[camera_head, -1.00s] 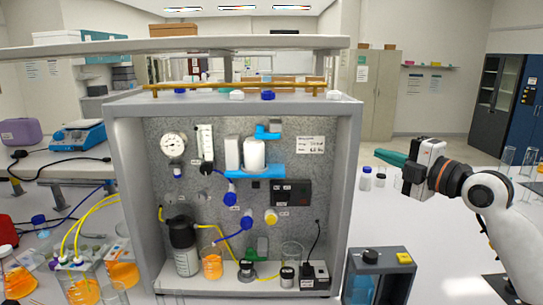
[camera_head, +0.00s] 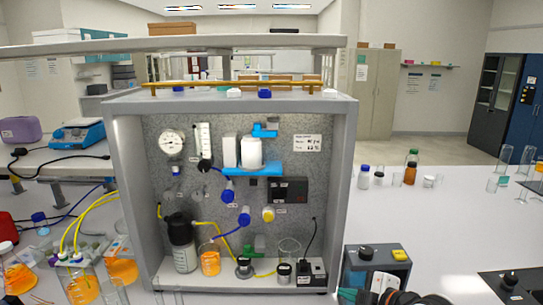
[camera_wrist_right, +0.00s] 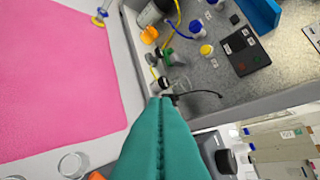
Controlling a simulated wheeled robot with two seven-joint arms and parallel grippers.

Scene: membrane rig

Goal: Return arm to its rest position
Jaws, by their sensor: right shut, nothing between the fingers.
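My right gripper (camera_head: 347,295) shows at the bottom edge of the head view, low in front of the grey box. Most of its arm is cut off by the frame. In the right wrist view its teal fingers (camera_wrist_right: 160,102) lie together, shut with nothing between them. They point toward the lower front of the membrane rig (camera_head: 354,190), and I cannot tell how far apart they are from it. My left gripper is not in view.
A grey box with a yellow button (camera_head: 400,254) stands right of the rig. Orange-filled beakers (camera_head: 122,270) stand at the left. Bottles, including a brown one (camera_head: 410,173), stand at the back right. The right part of the white table (camera_head: 440,225) is largely clear. A pink surface (camera_wrist_right: 60,80) fills the wrist view's left.

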